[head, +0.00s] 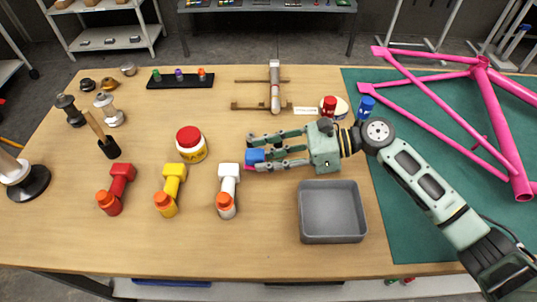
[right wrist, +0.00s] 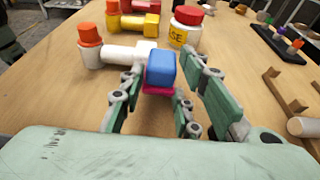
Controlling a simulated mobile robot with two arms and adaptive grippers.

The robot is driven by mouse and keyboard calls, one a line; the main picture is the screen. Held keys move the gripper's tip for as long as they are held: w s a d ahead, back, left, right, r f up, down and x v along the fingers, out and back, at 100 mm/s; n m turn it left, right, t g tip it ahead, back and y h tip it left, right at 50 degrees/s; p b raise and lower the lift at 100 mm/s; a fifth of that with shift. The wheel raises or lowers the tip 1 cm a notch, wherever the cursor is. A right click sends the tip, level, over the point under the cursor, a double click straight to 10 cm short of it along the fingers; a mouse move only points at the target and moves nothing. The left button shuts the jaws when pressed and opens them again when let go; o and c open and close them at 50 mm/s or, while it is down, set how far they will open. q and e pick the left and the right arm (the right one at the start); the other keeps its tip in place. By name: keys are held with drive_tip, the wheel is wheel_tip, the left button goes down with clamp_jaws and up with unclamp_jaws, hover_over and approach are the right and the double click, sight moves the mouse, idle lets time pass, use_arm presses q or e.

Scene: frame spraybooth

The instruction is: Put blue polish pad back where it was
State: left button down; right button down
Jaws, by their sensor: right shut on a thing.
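The blue polish pad (head: 255,156) is a small blue block with a pink-red underside. My right gripper (head: 262,152) is shut on it, just right of the white-bodied tool with an orange cap (head: 228,190). In the right wrist view the pad (right wrist: 161,68) sits at the fingertips (right wrist: 158,80), in front of that white tool. I cannot tell whether the pad touches the table. My left gripper is not in view.
An empty grey tray (head: 332,238) stands below my right gripper. A pink frame (head: 490,110) is over the green mat (head: 408,235). The front table edge is clear.

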drive_tip(key=shift+f, duration=0.55)
drive_tip(key=c, duration=1.3)
unclamp_jaws()
drive_tip(key=shift+s+f, duration=0.1)
drive_tip(key=shift+r, duration=0.2)
drive_tip(key=v, duration=0.4)
drive_tip(key=b+v, duration=0.1)
drive_tip(key=v, duration=0.3)
drive_tip(key=r+v, duration=0.1)
drive_tip(key=v, duration=0.3)
drive_tip(key=shift+b, duration=0.35)
